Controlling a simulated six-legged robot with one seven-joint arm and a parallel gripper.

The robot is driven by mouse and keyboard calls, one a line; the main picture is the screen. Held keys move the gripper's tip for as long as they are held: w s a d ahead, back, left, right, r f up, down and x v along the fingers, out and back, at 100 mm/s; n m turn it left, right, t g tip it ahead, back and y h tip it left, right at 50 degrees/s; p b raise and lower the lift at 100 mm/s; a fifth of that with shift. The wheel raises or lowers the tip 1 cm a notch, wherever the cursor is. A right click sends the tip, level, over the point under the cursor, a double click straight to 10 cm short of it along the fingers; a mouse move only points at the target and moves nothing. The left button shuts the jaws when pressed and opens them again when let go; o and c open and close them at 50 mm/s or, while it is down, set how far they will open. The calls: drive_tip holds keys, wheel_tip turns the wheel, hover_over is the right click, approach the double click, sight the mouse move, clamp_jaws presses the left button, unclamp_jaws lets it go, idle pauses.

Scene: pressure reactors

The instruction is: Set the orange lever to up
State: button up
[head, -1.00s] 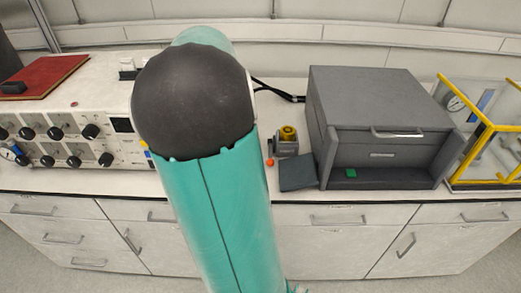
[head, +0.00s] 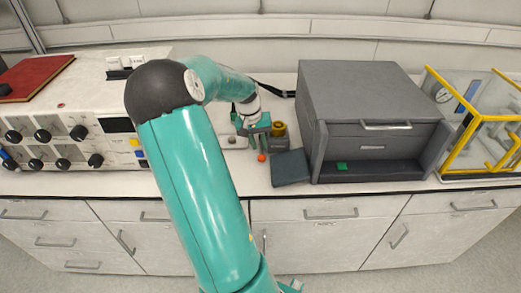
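The orange lever (head: 262,157) shows as a small orange ball at the front of a small device with a yellow round top (head: 278,129). The ball sits low, below the device's yellow top. My gripper (head: 254,130) is just behind and above the orange ball, at the left side of the device, and hides part of it. Whether the gripper touches the lever, and whether its fingers are open or shut, is too small to tell.
A grey cabinet (head: 359,95) with an open lower compartment stands right of the device. A dark flat plate (head: 290,167) lies beside it. A control panel with knobs (head: 60,134) is at the left. A yellow-framed clear box (head: 490,125) is at the far right.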

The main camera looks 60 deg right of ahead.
sight(261, 151)
drive_tip(key=shift+s+d+f, duration=0.1)
drive_tip(key=shift+s+f, duration=0.05)
drive_tip(key=shift+f, duration=0.8)
drive_tip(key=shift+s+f, duration=0.15)
drive_tip(key=shift+f, duration=0.75)
drive_tip(key=shift+c, duration=0.2)
clamp_jaws()
